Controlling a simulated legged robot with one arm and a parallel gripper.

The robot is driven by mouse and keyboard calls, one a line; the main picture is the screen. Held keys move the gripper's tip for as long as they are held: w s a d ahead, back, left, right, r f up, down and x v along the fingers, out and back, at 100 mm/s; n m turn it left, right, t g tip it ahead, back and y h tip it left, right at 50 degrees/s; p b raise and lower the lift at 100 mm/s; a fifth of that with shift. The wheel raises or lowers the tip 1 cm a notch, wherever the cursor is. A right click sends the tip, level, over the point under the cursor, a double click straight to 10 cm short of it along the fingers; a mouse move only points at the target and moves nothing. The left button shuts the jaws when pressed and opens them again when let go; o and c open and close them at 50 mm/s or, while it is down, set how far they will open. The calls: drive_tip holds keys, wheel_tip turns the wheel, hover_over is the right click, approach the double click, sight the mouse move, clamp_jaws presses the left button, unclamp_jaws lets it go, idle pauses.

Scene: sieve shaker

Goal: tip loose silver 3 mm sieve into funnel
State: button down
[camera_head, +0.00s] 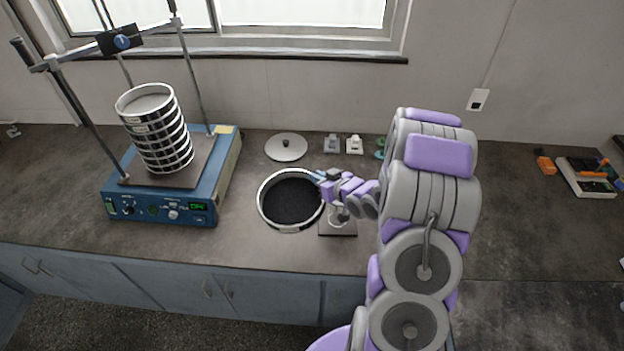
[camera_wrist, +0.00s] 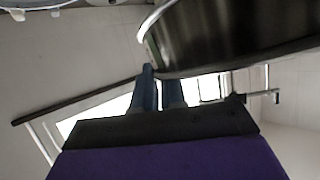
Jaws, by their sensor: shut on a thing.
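The loose silver sieve (camera_head: 290,229) is a round metal ring with a dark inside, in the middle of the head view. My gripper (camera_head: 318,178) is shut on its right rim. In the wrist view the sieve's metal wall (camera_wrist: 230,40) fills the upper right, against the tips of my gripper (camera_wrist: 160,78). The sieve looks about level, its open side facing up; any small tilt I cannot tell. Just right of it stands a small dark stand base (camera_head: 340,232) with a shiny piece above, partly hidden by my arm. I cannot make out for sure whether this is the funnel.
A blue sieve shaker (camera_head: 180,208) with a tall sieve stack (camera_head: 158,130) and upright rods stands at the left. A round lid (camera_head: 286,147) and small pale items (camera_head: 354,144) lie behind the sieve. A tray of tools (camera_head: 588,178) lies far right. The front edge is close.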

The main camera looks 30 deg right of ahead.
drive_tip(key=w+d+m+h+p, duration=0.2)
drive_tip(key=d+p, duration=0.1)
drive_tip(key=d, duration=1.1)
drive_tip(key=w+d+f+m+h+p, duration=0.1)
drive_tip(key=w+d+m+h+p, duration=0.1)
drive_tip(key=d, duration=1.1)
drive_tip(key=shift+w+d+f+m+h+p, duration=0.35)
drive_tip(key=shift+w+m+p, duration=0.25)
drive_tip(key=shift+p, duration=0.4)
drive_tip(key=shift+s+b, duration=0.1)
drive_tip(key=shift+b, duration=0.65)
drive_tip(key=b, duration=0.2)
drive_tip(key=n+t+b, duration=0.1)
drive_tip(key=b, duration=0.2)
drive_tip(key=t+h+b, duration=0.1)
drive_tip(key=b, duration=0.2)
drive_tip(key=shift+s+a+r+n, duration=0.25)
drive_tip(key=shift+a+r+n, duration=0.05)
drive_tip(key=shift+a, duration=0.05)
